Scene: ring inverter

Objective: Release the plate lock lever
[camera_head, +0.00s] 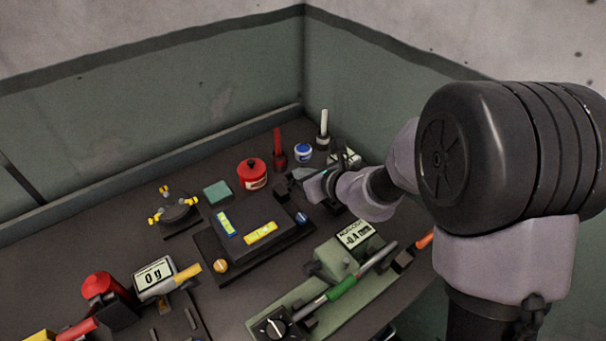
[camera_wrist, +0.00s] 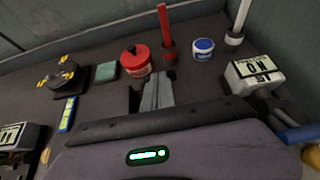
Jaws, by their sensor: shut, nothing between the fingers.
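My gripper (camera_head: 284,187) is shut and empty, held low over the bench at the back right of the dark levelling plate (camera_head: 240,238). In the wrist view its grey fingers (camera_wrist: 157,92) are together, in front of the red pot (camera_wrist: 135,62). The plate carries two yellow-green spirit levels (camera_head: 260,233), an orange knob (camera_head: 221,266) and a blue knob (camera_head: 301,218). No lever is clearly marked as the plate lock. A green-handled lever (camera_head: 342,288) lies along the green device (camera_head: 336,258) with a "-0.4 mm" display. Whether the fingers touch anything is unclear.
A three-clamp ring fixture (camera_head: 176,209), teal block (camera_head: 217,192), red stick holder (camera_head: 279,154), blue-lidded jar (camera_head: 304,151) and white stick (camera_head: 323,130) stand behind. A "0 g" scale (camera_head: 154,277) with a yellow handle is front left. My arm covers the right side.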

